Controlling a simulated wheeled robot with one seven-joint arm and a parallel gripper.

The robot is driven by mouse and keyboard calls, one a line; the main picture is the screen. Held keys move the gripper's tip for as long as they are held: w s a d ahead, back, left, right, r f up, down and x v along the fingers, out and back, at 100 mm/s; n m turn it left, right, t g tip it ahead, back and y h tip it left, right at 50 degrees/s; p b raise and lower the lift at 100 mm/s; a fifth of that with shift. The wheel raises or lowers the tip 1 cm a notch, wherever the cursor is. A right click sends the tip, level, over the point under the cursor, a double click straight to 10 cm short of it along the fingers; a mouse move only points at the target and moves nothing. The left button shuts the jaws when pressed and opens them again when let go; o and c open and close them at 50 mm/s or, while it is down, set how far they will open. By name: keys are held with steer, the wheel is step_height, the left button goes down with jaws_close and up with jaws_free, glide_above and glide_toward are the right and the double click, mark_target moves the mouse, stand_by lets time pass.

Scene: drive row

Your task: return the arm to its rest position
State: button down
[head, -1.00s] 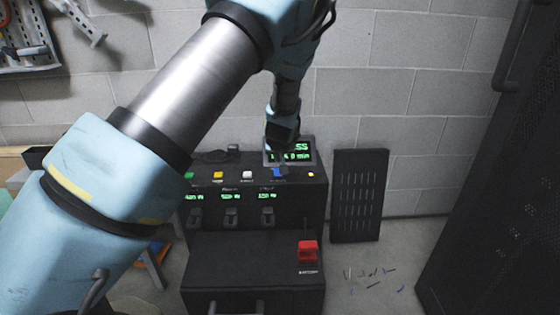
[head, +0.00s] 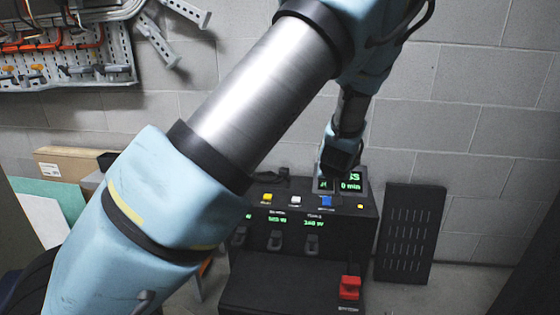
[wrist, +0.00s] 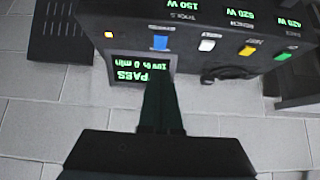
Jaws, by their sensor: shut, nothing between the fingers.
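My arm reaches across the head view from lower left to upper right, then bends down to my gripper (head: 338,168). The gripper hangs over the back of the black console (head: 262,290), in front of its small display and above the blue button (head: 326,201). The wrist view shows the narrow dark fingers (wrist: 161,105) together with nothing between them. They point toward the display (wrist: 136,77), which reads PASS in green, upside down there. The blue button (wrist: 160,42) appears beyond the fingertips, apart from them. My arm hides part of the console's left side.
A red switch (head: 349,287) sits on the console's front right. A dark slotted panel (head: 410,233) leans on the block wall at right. A pegboard with tools (head: 75,62) hangs upper left; a cardboard box (head: 72,168) stands below it. Wall space right of my arm is clear.

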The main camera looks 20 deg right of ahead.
steer(key=a+r+n+g+y, duration=0.1)
steer(key=a+r+g, duration=0.1)
steer(key=a, duration=1)
steer(key=a+r+n+g+y, duration=0.1)
steer(key=a+r+n, duration=0.1)
steer(key=a, duration=0.9)
steer(key=s+a+r+n+g+y, duration=0.1)
steer(key=s+a+r, duration=0.1)
steer(key=s+a, duration=0.55)
steer(key=s+a+r+g, duration=0.2)
steer(key=s+a, duration=0.3)
steer(key=a, duration=0.5)
step_height(320, 180, up, 24)
steer(key=p, duration=2.4)
steer(key=shift+r, duration=0.2)
